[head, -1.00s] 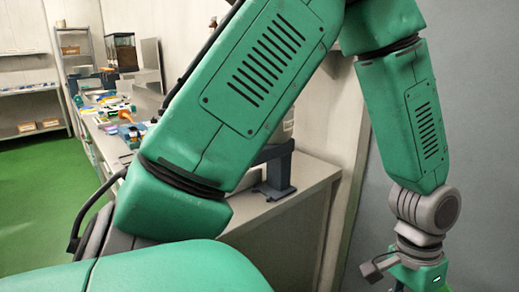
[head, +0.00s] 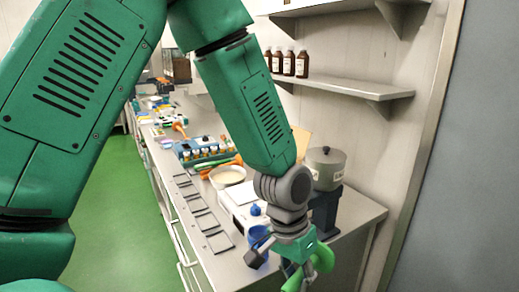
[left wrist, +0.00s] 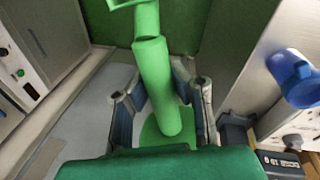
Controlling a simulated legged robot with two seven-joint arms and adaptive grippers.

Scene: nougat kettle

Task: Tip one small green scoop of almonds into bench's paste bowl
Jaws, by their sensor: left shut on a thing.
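My left gripper (head: 296,276) is at the bottom of the head view, over the near part of the bench. It is shut on a green scoop (head: 323,257). In the left wrist view the scoop's handle (left wrist: 155,85) lies between the fingers of the gripper (left wrist: 160,105). I cannot tell whether the scoop holds anything. A shallow bowl with pale contents (head: 228,175) stands on the bench, beyond and left of the gripper. I cannot make out any almonds. My right gripper is not in view.
A grey lidded pot (head: 326,168) stands on a dark stand at right. A blue cup (head: 257,238) is close to the gripper. Brown bottles (head: 289,63) stand on a wall shelf. Flat dark frames (head: 204,221) lie along the bench's front edge. The green floor (head: 110,220) is clear.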

